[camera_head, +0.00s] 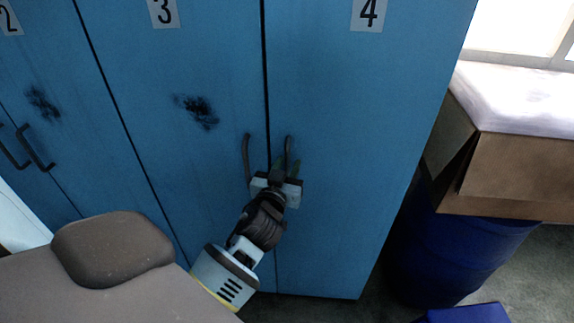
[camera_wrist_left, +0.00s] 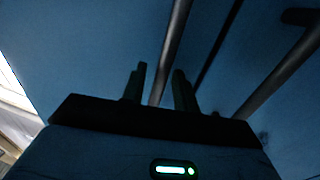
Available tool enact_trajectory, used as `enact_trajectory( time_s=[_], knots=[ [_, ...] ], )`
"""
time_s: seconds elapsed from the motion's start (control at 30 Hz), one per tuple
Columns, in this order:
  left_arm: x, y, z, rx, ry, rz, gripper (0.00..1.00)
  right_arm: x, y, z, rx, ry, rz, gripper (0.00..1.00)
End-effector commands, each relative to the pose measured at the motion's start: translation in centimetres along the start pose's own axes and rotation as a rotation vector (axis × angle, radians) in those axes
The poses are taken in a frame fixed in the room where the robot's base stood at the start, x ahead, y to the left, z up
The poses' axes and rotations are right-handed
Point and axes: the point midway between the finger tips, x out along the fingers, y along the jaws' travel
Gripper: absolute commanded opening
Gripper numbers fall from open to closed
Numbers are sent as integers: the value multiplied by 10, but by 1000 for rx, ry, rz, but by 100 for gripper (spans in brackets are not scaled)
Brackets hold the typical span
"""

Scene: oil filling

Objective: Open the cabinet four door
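The cabinet four door (camera_head: 350,130) is blue, carries a white label "4" at its top and looks shut. Its dark bar handle (camera_head: 289,146) is by the door's left edge. My left gripper (camera_head: 287,164) is at this handle. In the left wrist view, its two fingers (camera_wrist_left: 158,86) are apart, with the handle (camera_wrist_left: 174,40) running between them. Gaps seem to show on both sides of the bar, so the gripper is open. The lower part of the handle is hidden behind the gripper. My right gripper is not in view.
The door three handle (camera_head: 246,157) is close to the left of my gripper; a bar at the right of the wrist view (camera_wrist_left: 285,70) appears to be it. Cardboard boxes (camera_head: 515,170) and a blue barrel (camera_head: 450,250) stand right of the cabinet. Some floor shows there.

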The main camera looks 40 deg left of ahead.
Motion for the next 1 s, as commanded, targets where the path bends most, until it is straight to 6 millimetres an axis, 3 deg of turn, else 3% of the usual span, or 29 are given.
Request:
enact_trajectory(
  time_s=[0.3, 0.53, 1.0],
  knots=[
    [3, 0, 0, 0, 0, 0, 28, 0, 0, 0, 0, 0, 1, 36],
    [2, 0, 0, 0, 0, 0, 0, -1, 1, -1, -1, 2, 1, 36],
    [1, 0, 0, -1, -1, -4, 0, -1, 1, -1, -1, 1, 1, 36]
  ],
)
